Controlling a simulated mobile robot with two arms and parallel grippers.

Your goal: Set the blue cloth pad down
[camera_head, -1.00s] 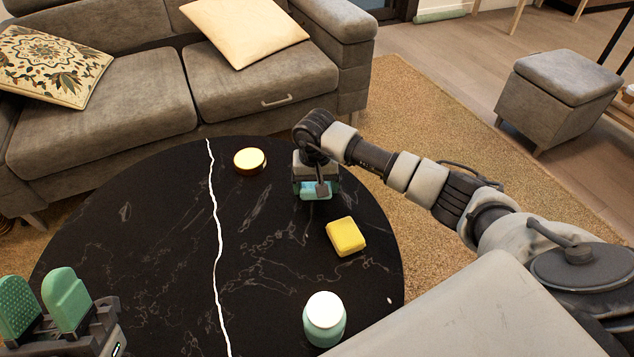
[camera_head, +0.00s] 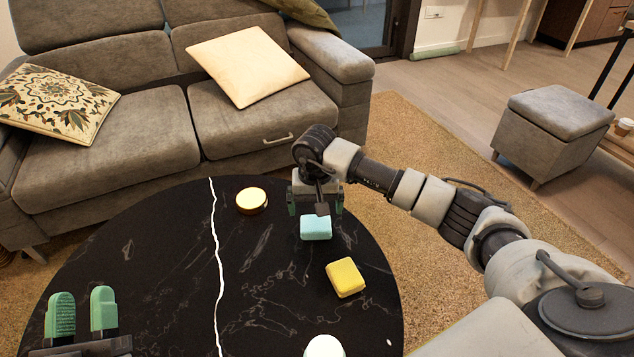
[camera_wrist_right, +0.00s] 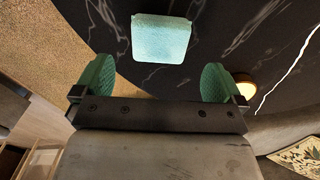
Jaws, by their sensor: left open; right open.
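The light blue cloth pad (camera_head: 316,228) lies on the black marble-look round table (camera_head: 150,250), right of the white vein. In the right wrist view the pad (camera_wrist_right: 161,38) shows beyond the fingertips, between their lines and free of both. My right gripper (camera_head: 316,203) is open just behind and above the pad, its green fingers spread apart. It also shows in the right wrist view (camera_wrist_right: 160,82), empty. My left gripper (camera_head: 82,312) is open and empty over the table's near left part, green fingers upright.
A yellow pad (camera_head: 345,278) lies in front and to the right of the blue one. A white-lidded jar (camera_head: 325,346) is at the near edge. A grey sofa (camera_head: 150,120) stands behind the table.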

